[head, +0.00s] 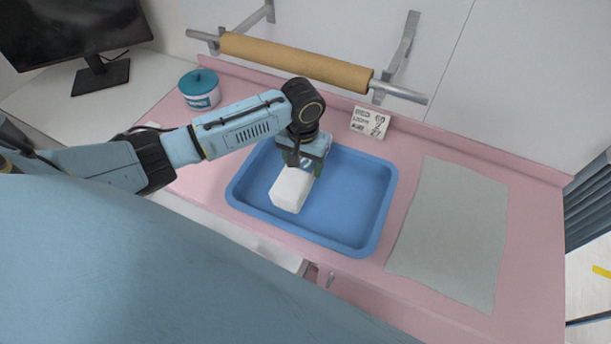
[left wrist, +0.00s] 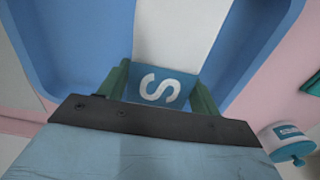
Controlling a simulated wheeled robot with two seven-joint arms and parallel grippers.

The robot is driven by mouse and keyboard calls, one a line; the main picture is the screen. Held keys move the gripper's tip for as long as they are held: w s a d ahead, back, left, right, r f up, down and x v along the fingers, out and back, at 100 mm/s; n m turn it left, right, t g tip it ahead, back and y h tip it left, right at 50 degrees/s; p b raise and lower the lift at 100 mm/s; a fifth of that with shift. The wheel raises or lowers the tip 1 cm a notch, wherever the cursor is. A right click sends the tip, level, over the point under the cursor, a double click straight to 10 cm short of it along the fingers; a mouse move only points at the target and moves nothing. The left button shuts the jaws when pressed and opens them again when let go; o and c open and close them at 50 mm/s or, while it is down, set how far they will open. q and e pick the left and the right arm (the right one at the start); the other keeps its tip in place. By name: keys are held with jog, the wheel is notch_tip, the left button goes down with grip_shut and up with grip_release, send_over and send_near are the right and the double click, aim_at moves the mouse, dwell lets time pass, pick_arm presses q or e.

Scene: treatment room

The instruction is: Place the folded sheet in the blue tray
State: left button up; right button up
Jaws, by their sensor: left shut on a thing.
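The folded sheet (head: 291,190) is a white block-like bundle over the middle-left of the blue tray (head: 377,214). My left gripper (head: 300,165) is shut on its far end from above. In the left wrist view, the white sheet (left wrist: 178,32) runs up from between my green fingers (left wrist: 162,88), and a blue patch with a white S mark shows between them. The blue tray (left wrist: 80,45) lies behind the sheet there. I cannot tell whether the sheet touches the tray floor. My right gripper is not in view.
A grey mat (head: 455,235) lies right of the tray on the pink counter (head: 530,250). A small white sign (head: 370,122) stands behind the tray. A white tub with a teal lid (head: 200,90) stands at the back left. A brown paper roll (head: 295,62) hangs on the wall.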

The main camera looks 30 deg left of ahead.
aim_at(303, 161)
pick_arm(q)
jog(key=shift+f, duration=2.6)
jog(key=shift+f, duration=0.2)
jog(key=o, duration=1.1)
notch_tip(303, 161, up, 12)
jog(key=shift+r, duration=0.2)
